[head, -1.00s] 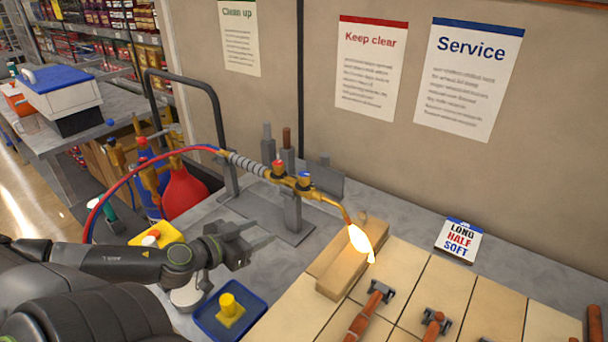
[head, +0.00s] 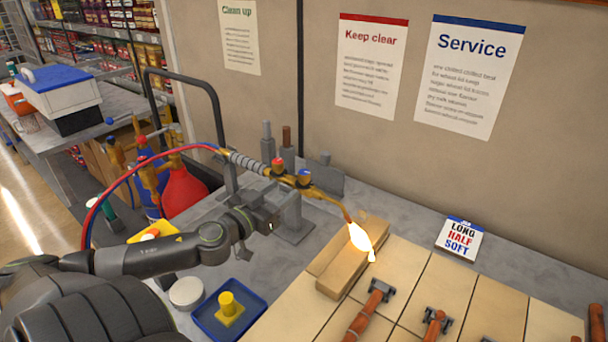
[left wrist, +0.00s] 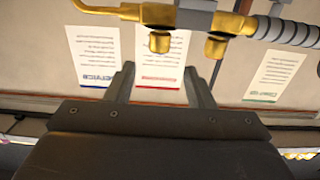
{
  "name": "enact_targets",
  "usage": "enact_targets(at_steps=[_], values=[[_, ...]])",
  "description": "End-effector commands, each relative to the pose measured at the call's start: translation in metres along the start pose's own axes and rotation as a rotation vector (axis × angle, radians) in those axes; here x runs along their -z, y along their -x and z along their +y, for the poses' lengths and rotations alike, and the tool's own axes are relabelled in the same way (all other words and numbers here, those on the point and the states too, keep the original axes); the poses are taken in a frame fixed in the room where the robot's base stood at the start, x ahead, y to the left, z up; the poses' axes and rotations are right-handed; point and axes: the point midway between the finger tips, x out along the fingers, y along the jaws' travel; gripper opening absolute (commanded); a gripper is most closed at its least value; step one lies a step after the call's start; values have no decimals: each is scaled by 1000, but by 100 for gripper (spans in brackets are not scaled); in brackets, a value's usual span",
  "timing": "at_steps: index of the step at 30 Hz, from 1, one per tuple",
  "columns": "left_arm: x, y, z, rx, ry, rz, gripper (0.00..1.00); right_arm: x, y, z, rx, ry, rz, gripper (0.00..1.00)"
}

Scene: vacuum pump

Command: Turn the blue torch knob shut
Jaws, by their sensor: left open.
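The torch (head: 254,166) is held in a stand above the bench, with a bright flame (head: 361,240) at its tip. Its blue knob (head: 304,177) sits on the brass body, right of a red knob (head: 278,163). My left gripper (head: 262,222) is open and empty, below and left of the blue knob, apart from it. In the left wrist view, my open fingers (left wrist: 158,85) point toward the brass torch body (left wrist: 192,14), which crosses the top edge. No blue shows there, so the knob is hidden or out of frame. My right gripper is not in view.
The flame burns by a wooden block (head: 345,265) on pale tiles. A grey stand (head: 291,215) holds the torch close to my gripper. A blue tray (head: 250,318) with a yellow piece lies in front. A red and blue hose (head: 130,180) arches left, near red and blue cylinders.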

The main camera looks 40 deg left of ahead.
Motion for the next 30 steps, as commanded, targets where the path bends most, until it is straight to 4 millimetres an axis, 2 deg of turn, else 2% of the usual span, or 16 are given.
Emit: enact_targets(at_steps=[12,18,24,30], values=[[4,-63,1,0,6,3,48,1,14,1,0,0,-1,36],[3,-86,0,0,5,1,48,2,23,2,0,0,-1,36],[1,-97,1,-2,2,1,48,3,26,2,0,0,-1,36],[0,-98,1,-2,0,1,48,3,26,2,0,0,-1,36]])
